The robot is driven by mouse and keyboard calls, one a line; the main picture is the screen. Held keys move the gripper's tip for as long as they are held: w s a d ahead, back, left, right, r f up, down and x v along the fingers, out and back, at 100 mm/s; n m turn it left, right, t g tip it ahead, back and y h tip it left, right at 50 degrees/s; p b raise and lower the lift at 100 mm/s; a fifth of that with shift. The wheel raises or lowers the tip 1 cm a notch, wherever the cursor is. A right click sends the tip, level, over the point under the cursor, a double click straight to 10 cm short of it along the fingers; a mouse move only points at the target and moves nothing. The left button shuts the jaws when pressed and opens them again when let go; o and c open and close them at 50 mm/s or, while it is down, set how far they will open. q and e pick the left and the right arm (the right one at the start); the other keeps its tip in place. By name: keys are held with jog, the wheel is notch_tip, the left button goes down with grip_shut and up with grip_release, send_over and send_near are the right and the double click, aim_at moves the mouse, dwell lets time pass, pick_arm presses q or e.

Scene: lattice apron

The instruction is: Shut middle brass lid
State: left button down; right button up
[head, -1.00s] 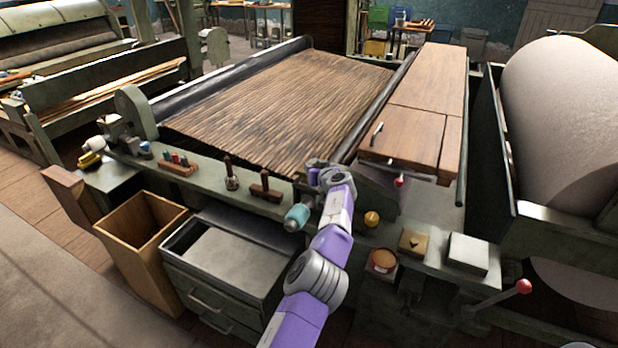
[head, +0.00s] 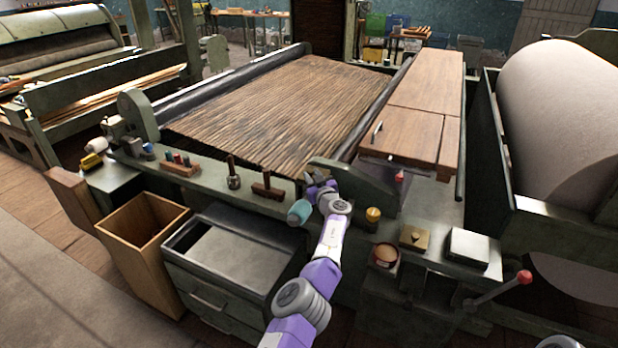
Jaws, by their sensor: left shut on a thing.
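My left gripper (head: 316,181) is at the front rail of the machine, beside the near end of the slatted apron. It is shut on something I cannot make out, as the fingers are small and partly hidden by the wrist. A square brass piece with a dark mark (head: 415,236) lies flat on the green front ledge, to the right of my gripper and apart from it. I cannot tell which thing is the middle brass lid or whether a lid stands open. My right gripper is out of view.
A teal cylinder (head: 300,212) is close beside my left wrist. A yellow knob (head: 373,213), a round brown-topped pot (head: 384,255) and a pale square block (head: 468,248) are along the ledge. A red-knobbed lever (head: 524,277) sticks out at right. A wooden bin (head: 135,222) stands at left.

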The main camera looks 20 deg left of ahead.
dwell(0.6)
pick_arm(q)
jog(key=c, duration=0.9)
grip_release()
